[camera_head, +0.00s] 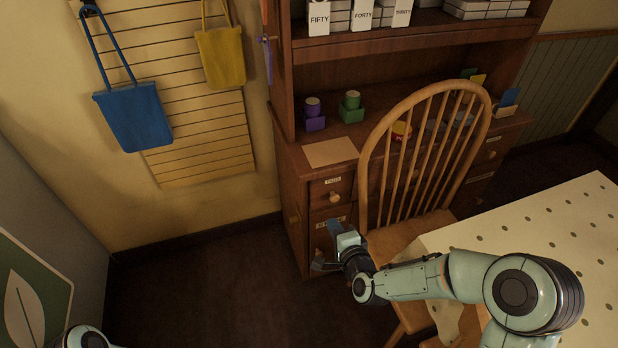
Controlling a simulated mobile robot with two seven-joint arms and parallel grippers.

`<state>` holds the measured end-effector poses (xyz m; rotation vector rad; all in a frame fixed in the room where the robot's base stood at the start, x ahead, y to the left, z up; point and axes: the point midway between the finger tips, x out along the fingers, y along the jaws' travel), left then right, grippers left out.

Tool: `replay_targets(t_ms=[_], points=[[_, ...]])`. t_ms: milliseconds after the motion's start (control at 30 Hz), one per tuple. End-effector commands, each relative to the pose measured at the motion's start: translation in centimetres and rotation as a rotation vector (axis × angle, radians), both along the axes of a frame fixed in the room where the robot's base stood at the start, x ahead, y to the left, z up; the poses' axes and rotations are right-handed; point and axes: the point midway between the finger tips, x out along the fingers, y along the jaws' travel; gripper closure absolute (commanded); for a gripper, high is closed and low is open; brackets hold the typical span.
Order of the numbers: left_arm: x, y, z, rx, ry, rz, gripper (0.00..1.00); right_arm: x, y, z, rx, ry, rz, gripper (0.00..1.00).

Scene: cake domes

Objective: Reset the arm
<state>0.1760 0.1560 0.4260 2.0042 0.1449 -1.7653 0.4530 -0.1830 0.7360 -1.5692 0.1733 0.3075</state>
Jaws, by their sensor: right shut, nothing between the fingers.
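My right arm comes in from the lower right, over the polka-dot table. My right gripper (328,252) is at its far end, in front of the wooden cabinet's drawers and left of the chair seat. It is shut and holds nothing. Only a small piece of my left arm shows at the bottom left edge, and the left gripper is out of the picture.
A spindle-back wooden chair (413,240) stands close beside my right gripper. The cabinet (292,165) carries a paper sheet (330,152), purple and green items. Blue (134,116) and yellow (221,58) bags hang on the wall. A dotted table (590,215) is at right. Floor at lower left is clear.

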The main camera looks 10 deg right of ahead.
Motion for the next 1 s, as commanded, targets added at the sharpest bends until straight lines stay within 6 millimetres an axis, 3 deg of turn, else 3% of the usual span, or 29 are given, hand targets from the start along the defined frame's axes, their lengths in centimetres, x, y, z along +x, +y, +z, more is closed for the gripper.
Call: replay_targets(t_ms=[67, 167, 267, 367, 500, 600, 733, 767, 800, 1000], points=[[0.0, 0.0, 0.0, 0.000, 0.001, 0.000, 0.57, -0.1, 0.0, -0.3, -0.004, 0.007, 0.002, 1.00], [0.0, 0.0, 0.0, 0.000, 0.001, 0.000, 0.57, -0.8, 0.1, -2.5, -0.042, 0.057, 0.023, 1.00], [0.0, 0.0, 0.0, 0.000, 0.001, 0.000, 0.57, -2.7, 0.3, -7.2, -0.134, 0.166, 0.083, 1.00], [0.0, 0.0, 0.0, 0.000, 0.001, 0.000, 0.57, -6.2, 0.8, -13.6, -0.263, 0.319, 0.199, 1.00], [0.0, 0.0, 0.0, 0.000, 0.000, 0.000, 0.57, -13.2, 1.7, -21.9, -0.438, 0.533, 0.428, 1.00], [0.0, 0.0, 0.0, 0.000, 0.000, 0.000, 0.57, -19.2, 2.3, -26.7, -0.540, 0.669, 0.630, 1.00], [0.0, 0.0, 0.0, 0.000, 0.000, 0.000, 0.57, -28.2, 2.9, -31.3, -0.638, 0.816, 0.941, 1.00], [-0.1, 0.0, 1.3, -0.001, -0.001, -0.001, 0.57, -29.1, 3.0, -30.2, -0.647, 0.823, 0.978, 1.00], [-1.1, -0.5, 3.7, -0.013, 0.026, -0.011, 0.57, -29.2, 3.2, -27.4, -0.636, 0.821, 0.977, 1.00], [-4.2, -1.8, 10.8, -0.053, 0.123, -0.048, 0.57, -32.0, 4.5, -20.3, -0.575, 0.873, 1.054, 1.00]])
